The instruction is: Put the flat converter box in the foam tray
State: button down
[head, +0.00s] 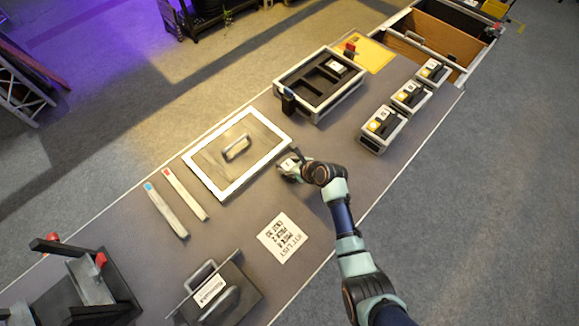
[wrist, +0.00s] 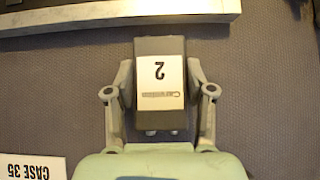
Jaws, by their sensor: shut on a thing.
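My gripper (head: 291,168) is shut on the flat converter box (wrist: 160,110), a dark grey box with a white label bearing a 2 and smaller blurred print. In the wrist view my gripper (wrist: 160,110) has one finger on each long side of it. I cannot tell whether the box touches the table. In the head view my wrist partly hides it. The foam tray (head: 343,97), a pale-framed case with black foam and cut-out slots, stands farther back, up and right of my gripper. One labelled box (head: 336,67) sits at its far right end; other slots look empty.
A framed lid with a handle (head: 205,168) lies left of my gripper. Several labelled units, one here (head: 381,128), stand right of the tray. A kit list card (head: 282,237) lies in front. A dark upright clip (head: 288,101) stands at the tray's left corner.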

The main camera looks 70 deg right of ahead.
aim_at(289, 166)
notch_tip(289, 166, up, 20)
jog(key=p, duration=0.6)
